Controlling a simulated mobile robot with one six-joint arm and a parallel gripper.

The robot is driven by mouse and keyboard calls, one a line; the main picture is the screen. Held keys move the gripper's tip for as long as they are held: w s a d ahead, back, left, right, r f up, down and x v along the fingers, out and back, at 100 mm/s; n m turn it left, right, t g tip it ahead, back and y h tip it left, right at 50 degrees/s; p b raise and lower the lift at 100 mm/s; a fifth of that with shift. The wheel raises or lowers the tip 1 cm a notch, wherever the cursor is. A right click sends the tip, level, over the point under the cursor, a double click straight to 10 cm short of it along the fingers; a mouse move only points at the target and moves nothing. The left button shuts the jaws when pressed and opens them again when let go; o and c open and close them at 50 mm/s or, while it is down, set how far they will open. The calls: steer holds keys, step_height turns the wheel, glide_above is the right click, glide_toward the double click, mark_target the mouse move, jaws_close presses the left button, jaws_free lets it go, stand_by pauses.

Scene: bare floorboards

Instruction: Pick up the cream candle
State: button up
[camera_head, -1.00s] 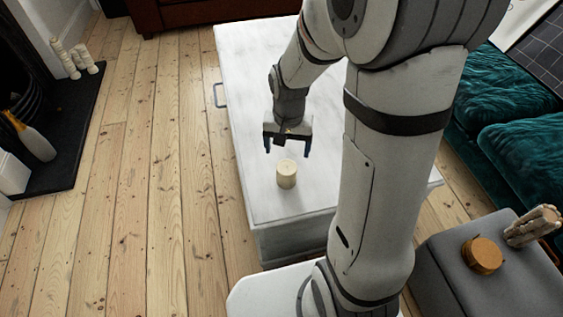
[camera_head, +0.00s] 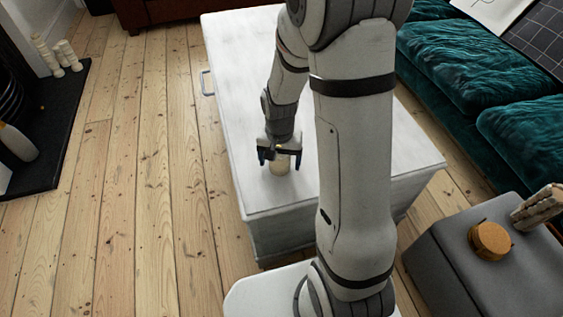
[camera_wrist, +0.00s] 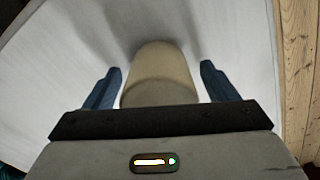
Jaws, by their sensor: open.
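The cream candle (camera_head: 281,168) stands upright on the white chest-like table (camera_head: 250,110), near its front edge. It also shows in the wrist view (camera_wrist: 160,72), between the two blue fingers. My gripper (camera_head: 279,157) is open and sits right at the candle, hiding its upper part in the head view. In the wrist view my gripper (camera_wrist: 158,88) has a finger on each side of the candle, with a visible gap on both sides. The near end of the candle is hidden by the gripper body.
A grey ottoman (camera_head: 455,270) at the lower right holds a round wooden object (camera_head: 490,240) and a bundle of pale sticks (camera_head: 540,207). A teal sofa (camera_head: 460,75) stands at the right. A dark hearth (camera_head: 50,150) lies at the left. The floorboards (camera_head: 140,200) between are clear.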

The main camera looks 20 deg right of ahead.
steer(key=shift+r, duration=0.1)
steer(key=c, duration=1.2)
steer(key=shift+o, duration=0.2)
